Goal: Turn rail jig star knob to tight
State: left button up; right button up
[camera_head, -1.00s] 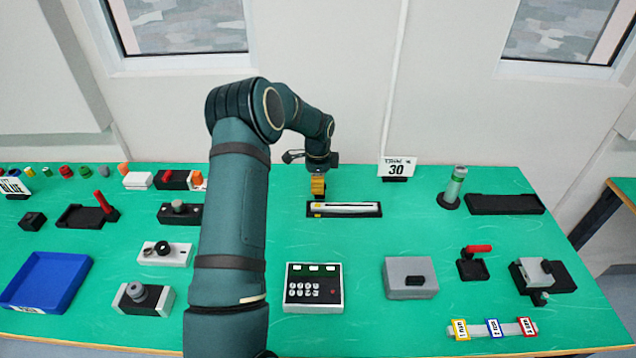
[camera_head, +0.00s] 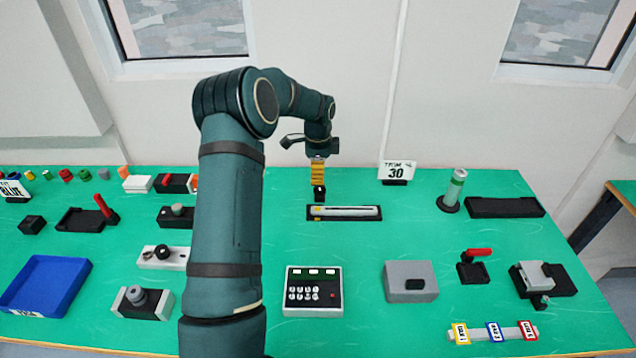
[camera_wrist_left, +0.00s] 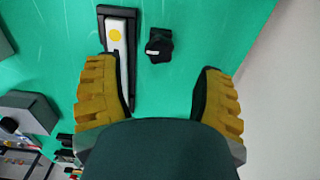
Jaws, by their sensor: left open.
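A small black knob (camera_head: 319,194) with a white mark stands behind the left end of a long black jig (camera_head: 377,213) holding a white rail (camera_head: 345,211) with a yellow dot. In the left wrist view the knob (camera_wrist_left: 158,46) sits on the green top beside the rail (camera_wrist_left: 115,50), apart from it. My left gripper (camera_head: 318,182) is above the knob. Its yellow fingers are spread open in the left wrist view (camera_wrist_left: 157,68), with the knob ahead of the gap and nothing held. Whether the knob is tight cannot be told. My right gripper is out of view.
A keypad box (camera_head: 313,291) and a grey box (camera_head: 411,281) stand nearer the front. A sign reading 30 (camera_head: 397,171) and a green-banded cylinder (camera_head: 453,190) stand to the right. My left arm covers part of the table. Green surface is free right of the rail.

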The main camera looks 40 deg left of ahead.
aim_at(318, 187)
pick_arm(q)
notch_tip(318, 187, up, 6)
jog(key=shift+f, duration=0.1)
dwell(0.7)
